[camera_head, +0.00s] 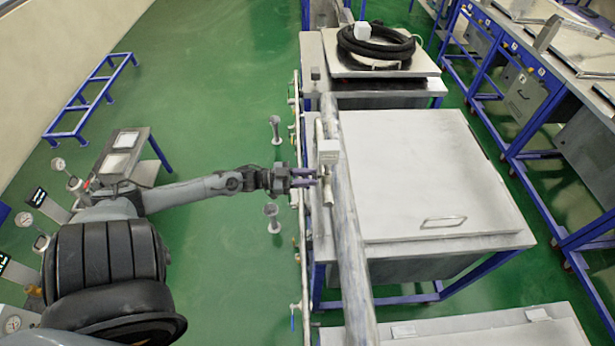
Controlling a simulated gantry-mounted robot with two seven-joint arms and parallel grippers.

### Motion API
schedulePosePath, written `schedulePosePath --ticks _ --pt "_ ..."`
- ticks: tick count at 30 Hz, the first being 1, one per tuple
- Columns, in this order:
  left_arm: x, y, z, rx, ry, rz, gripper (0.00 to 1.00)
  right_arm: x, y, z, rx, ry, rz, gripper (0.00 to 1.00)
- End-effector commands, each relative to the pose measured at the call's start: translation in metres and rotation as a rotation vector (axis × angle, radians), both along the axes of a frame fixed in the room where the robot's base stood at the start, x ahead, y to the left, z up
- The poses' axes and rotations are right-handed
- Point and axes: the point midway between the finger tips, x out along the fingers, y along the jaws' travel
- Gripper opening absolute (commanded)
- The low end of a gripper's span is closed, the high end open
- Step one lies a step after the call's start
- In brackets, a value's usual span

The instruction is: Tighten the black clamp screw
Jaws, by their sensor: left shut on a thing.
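My left gripper (305,178) reaches in from the left at the left edge of the white-lidded box (440,170). Its jaws are shut on a small part beside the pale fitting (329,152) on the pipe there. The held part is mostly hidden between the fingers, and I cannot make out its colour or whether it is the black clamp screw. My right gripper is not in view.
A long grey beam (350,240) runs along the box's left side, close to my left gripper. Two grey funnel-like posts (272,215) stand left of the pipe. A coiled black hose (376,42) lies on the farther box. Green floor is open at the left.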

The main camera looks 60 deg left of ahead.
Motion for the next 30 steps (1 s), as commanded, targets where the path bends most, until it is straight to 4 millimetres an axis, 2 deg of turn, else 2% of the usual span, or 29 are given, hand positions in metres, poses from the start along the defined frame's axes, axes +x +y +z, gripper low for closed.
schedulePosePath --ticks 30 --pt "0.0004 0.0006 0.0009 0.870 -0.390 -0.002 0.00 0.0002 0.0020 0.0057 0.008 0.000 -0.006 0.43"
